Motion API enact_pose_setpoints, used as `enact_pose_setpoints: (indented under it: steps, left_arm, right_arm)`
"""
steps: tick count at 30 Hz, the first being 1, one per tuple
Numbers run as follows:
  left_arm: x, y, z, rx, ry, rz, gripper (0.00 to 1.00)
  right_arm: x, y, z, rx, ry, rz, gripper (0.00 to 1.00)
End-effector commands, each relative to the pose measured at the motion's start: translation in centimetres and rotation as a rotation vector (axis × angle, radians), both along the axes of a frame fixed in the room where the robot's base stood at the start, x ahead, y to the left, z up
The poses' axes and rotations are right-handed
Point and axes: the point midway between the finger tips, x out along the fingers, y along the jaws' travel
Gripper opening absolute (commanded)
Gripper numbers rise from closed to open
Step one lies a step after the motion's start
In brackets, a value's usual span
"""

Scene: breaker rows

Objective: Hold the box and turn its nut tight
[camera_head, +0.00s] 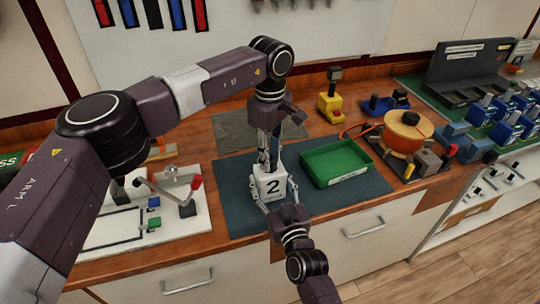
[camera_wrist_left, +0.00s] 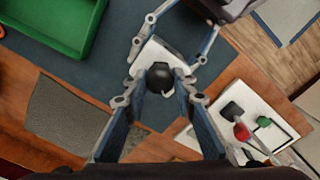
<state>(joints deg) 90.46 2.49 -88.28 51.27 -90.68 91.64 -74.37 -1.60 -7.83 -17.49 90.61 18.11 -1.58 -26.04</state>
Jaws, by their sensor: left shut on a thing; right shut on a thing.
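The white box (camera_head: 271,187), marked with a black 2, stands on the dark blue mat (camera_head: 236,212). In the left wrist view I see its white top (camera_wrist_left: 151,52) from above. A dark round nut (camera_wrist_left: 160,76) sits on that top. My left gripper (camera_head: 269,167) reaches down from above, shut on the nut, with a finger on either side of it. In the head view its fingers mostly hide the nut. My right gripper (camera_head: 275,202) comes from the front edge and is shut on the box, its fingers along two opposite sides. How tight the nut sits cannot be seen.
A green tray (camera_head: 336,163) stands just right of the box. A white board with a red-handled lever (camera_head: 195,183) lies to the left. A grey mat (camera_head: 232,128) lies behind. An orange round thing (camera_head: 404,130) and blue breakers (camera_head: 508,120) stand farther right.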

Motion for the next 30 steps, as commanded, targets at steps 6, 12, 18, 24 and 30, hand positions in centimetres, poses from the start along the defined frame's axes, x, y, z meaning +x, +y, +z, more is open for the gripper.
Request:
enact_pose_setpoints:
  steps: [6, 12, 18, 24, 30]
  left_arm:
    - [0.2, 0.2, 0.2, 0.003, -0.005, 0.005, 0.01]
    - [0.2, 0.1, 0.1, 0.002, -0.004, 0.004, 0.43]
    - [0.1, 0.1, 0.0, 0.001, -0.002, 0.003, 0.43]
    - [0.1, 0.1, 1.4, 0.001, -0.003, 0.003, 0.43]
    - [0.2, 0.0, 5.5, 0.0, -0.006, 0.004, 0.43]
  right_arm:
    - [0.0, -0.1, -0.2, -0.002, 0.005, -0.001, 0.16]
    - [0.0, -0.1, -0.2, -0.002, 0.004, -0.001, 0.16]
    - [-0.1, -0.1, -0.2, -0.002, 0.004, 0.0, 0.16]
    - [-0.1, -0.1, -0.2, -0.003, 0.004, 0.0, 0.16]
    - [-0.1, 0.0, -0.2, -0.003, 0.004, 0.0, 0.16]
